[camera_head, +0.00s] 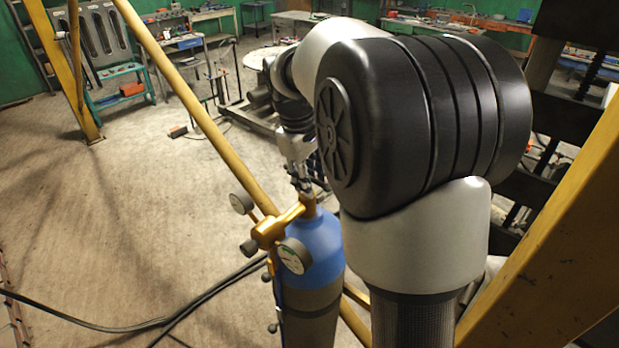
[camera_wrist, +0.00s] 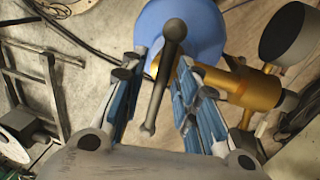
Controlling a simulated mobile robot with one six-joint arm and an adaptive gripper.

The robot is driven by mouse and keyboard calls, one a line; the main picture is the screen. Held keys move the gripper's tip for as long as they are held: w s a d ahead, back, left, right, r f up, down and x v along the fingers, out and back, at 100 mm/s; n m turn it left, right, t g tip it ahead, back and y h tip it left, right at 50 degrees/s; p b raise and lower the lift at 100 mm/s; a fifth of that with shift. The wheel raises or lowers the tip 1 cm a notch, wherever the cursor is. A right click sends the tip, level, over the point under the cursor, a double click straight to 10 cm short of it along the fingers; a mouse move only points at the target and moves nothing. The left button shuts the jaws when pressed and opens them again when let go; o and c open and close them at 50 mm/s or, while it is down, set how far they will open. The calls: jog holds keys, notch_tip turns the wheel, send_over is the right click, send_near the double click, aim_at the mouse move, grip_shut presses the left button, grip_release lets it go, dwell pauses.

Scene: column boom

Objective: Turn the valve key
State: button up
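The valve key (camera_wrist: 166,65) is a dark grey bar with rounded ends. In the wrist view it lies lengthwise between my gripper's two blue-padded fingers. My gripper (camera_wrist: 161,66) is open, with a visible gap on each side of the key. The key sits over the blue shoulder of a gas cylinder (camera_wrist: 202,25), beside a brass valve body (camera_wrist: 250,88). In the head view my gripper (camera_head: 303,185) points down at the top of the blue cylinder (camera_head: 317,245). The key itself is too small or hidden to make out there.
A brass regulator (camera_head: 268,232) with a white-faced gauge (camera_head: 293,256) and a second gauge (camera_head: 241,203) juts left from the cylinder. Black hoses (camera_head: 120,327) run across the floor. Yellow beams (camera_head: 190,95) stand close behind and right. Open floor lies left.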

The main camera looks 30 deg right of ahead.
jog(key=shift+a, duration=0.1)
grip_shut()
dwell(0.3)
jog(key=shift+r+n, duration=0.15)
jog(key=shift+n, duration=0.15)
jog(key=n, duration=0.3)
jog(key=shift+w+d+r+n+t+p, duration=0.1)
jog(key=shift+d+n+t+p, duration=0.15)
jog(key=shift+n+t+p, duration=0.15)
jog(key=n, duration=0.2)
jog(key=n+y, duration=0.1)
jog(key=n, duration=0.1)
jog(key=shift+w+d+n+t, duration=0.1)
jog(key=shift+w+n+t, duration=0.05)
jog(key=shift+n+t, duration=0.15)
jog(key=n, duration=0.4)
jog(key=shift+w+y, duration=0.15)
jog(key=shift+y, duration=0.25)
jog(key=n, duration=0.4)
jog(key=shift+w+n+y+b, duration=0.1)
jog(key=shift+n+y+b, duration=0.2)
jog(key=shift+y, duration=0.1)
